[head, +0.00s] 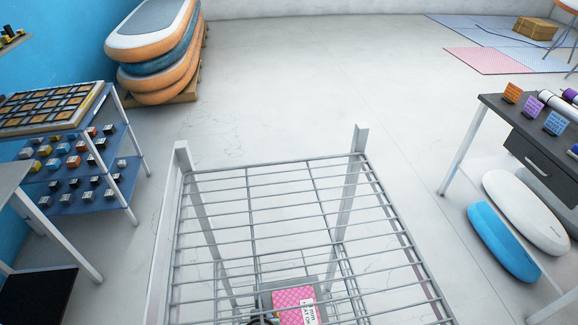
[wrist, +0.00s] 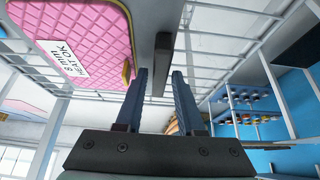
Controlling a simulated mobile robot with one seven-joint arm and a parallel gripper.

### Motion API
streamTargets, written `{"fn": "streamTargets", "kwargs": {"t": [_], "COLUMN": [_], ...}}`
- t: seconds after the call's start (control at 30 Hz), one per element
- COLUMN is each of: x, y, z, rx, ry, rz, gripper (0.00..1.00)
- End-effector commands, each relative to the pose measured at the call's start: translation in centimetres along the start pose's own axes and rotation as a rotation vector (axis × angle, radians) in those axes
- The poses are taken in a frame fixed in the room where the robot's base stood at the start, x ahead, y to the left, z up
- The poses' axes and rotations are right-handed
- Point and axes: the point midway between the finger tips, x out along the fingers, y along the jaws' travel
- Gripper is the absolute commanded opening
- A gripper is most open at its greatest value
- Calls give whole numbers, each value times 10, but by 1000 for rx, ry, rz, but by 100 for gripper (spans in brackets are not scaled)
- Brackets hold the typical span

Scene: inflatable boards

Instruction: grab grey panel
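A grey panel (head: 267,300) shows through the wire rack at the bottom of the head view, with a pink quilted piece (head: 293,303) bearing a white label against it. In the wrist view the grey panel (wrist: 148,22) is at the upper middle, beside the pink piece (wrist: 85,35). A dark grey bar (wrist: 161,62) extends from its edge. My gripper (wrist: 160,74) is open, its two blue-grey fingers apart. The bar appears in line with the gap between them; I cannot tell whether it is within their reach. My gripper is not clearly visible in the head view.
The wire rack (head: 270,210) fills the lower middle of the head view. A blue shelf unit (head: 75,165) with small items stands left, a dark desk (head: 530,130) right. Inflatable boards (head: 155,50) are stacked behind. Open floor (head: 300,80) lies beyond the rack.

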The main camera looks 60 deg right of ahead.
Motion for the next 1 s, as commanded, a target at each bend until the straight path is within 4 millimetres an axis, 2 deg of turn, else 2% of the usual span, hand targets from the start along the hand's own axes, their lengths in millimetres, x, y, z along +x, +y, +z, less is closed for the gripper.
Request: {"fn": "streamTargets", "kwargs": {"t": [0.83, 1.0], "x": [4, 4], "y": [0, 0], "z": [3, 3], "rx": [0, 0], "ry": [-1, -1], "rz": [0, 0], "gripper": [38, 7]}}
